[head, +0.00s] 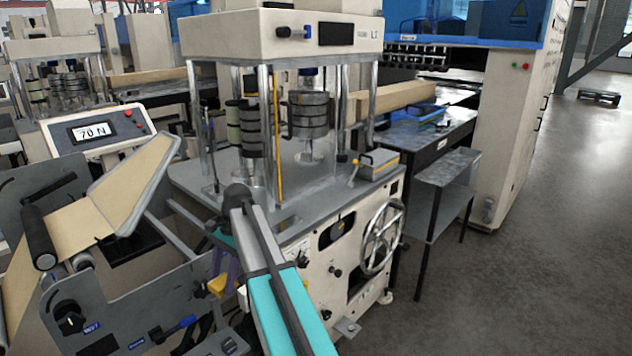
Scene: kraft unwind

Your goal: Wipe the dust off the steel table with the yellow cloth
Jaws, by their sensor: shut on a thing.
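My arm rises from the bottom middle to a dark elbow and bends down behind its own teal link. My gripper (229,270) is low at its end, partly hidden by that link. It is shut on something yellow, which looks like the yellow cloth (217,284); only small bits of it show. A small grey steel table (452,166) with a mottled top and a lower shelf stands right of centre, well away from my gripper. I cannot tell dust from stains on it at this distance.
A cream press machine (330,265) with a handwheel (382,236) stands between my arm and the small table. A longer bench (405,135) with a blue tray is behind. A roll unwinder (130,185) fills the left. Grey floor (520,270) is clear at the right.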

